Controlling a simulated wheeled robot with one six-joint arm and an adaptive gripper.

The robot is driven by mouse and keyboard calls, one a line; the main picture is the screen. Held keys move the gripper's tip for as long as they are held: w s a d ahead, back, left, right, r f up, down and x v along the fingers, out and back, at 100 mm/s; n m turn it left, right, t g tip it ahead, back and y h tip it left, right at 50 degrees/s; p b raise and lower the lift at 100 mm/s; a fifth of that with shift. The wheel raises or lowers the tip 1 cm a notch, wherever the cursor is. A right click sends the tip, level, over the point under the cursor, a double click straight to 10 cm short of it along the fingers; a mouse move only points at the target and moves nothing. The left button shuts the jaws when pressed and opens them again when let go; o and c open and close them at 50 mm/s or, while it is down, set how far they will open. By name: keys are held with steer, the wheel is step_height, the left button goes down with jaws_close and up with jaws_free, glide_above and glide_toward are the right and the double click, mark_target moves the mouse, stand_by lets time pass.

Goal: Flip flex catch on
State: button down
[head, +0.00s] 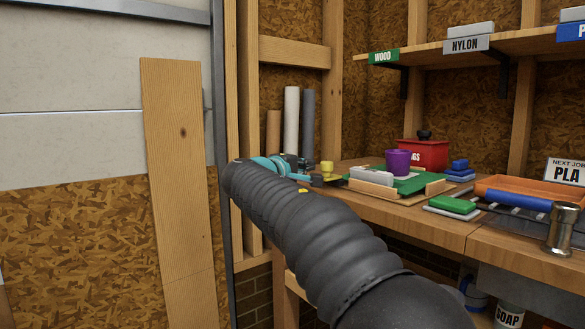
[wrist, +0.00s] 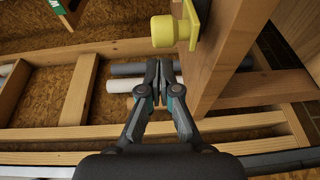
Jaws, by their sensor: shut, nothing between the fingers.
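No part labelled as the flex catch can be read in either view. A yellow fitting with a rounded knob and a square plate (wrist: 174,32) shows in the wrist view, beside a wooden bench part; I cannot tell if it is the catch. In the head view a small yellow piece (head: 327,168) stands at the bench's left end. My gripper (wrist: 166,66) is shut and empty, its fingertips just below the yellow fitting in the wrist view and apart from it in the picture. In the head view my arm hides most of my gripper.
The wooden bench (head: 430,222) runs right, holding a purple cup (head: 398,162), a red box (head: 428,154), and an orange tray (head: 520,188). Upright rolls (head: 291,121) stand in the corner behind my gripper. A plank (head: 178,170) leans at left.

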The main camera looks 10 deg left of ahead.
mark_target(322, 165)
steer(key=shift+w+d+f, duration=0.1)
steer(key=shift+w+d, duration=0.1)
steer(key=shift+d, duration=0.4)
steer(key=w+d, duration=0.3)
steer(key=shift+w+d, duration=0.25)
steer(key=shift+w, duration=0.05)
steer(key=w+a+v, duration=0.1)
steer(key=a+v, duration=0.1)
steer(key=v, duration=1.1)
steer(key=shift+a, duration=0.3)
steer(key=shift+w, duration=0.2)
